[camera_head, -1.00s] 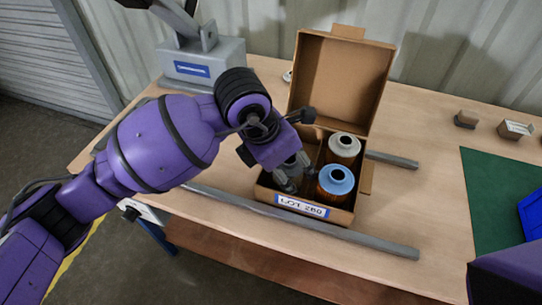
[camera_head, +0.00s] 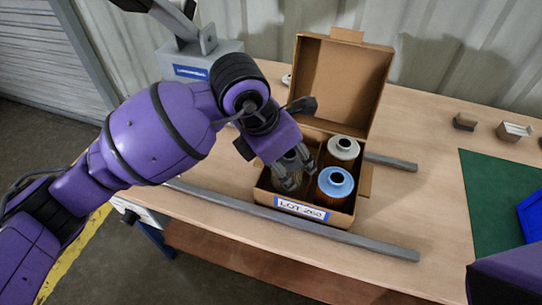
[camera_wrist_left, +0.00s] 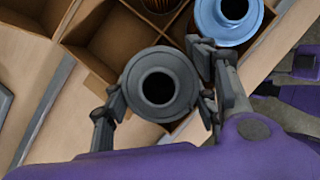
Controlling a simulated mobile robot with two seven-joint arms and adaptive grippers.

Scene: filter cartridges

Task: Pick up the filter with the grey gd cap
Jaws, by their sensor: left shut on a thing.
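The grey-capped filter (camera_wrist_left: 181,90) is in the left wrist view, its round cap with a dark centre hole between the two fingers of my left gripper (camera_wrist_left: 158,98). In the head view the left gripper (camera_head: 290,178) is shut on it at the left side of the open cardboard box (camera_head: 340,217); the fingers mostly hide the filter there. I cannot tell whether its base is clear of the box floor. My right gripper is not in view.
A blue-capped filter (camera_head: 335,184) and a whitish-capped filter (camera_head: 343,149) stand in the box, close to the right of my left gripper. The box lid (camera_head: 342,85) stands open behind. Grey bars (camera_head: 350,239) lie on the table. A green mat (camera_head: 490,190) is at right.

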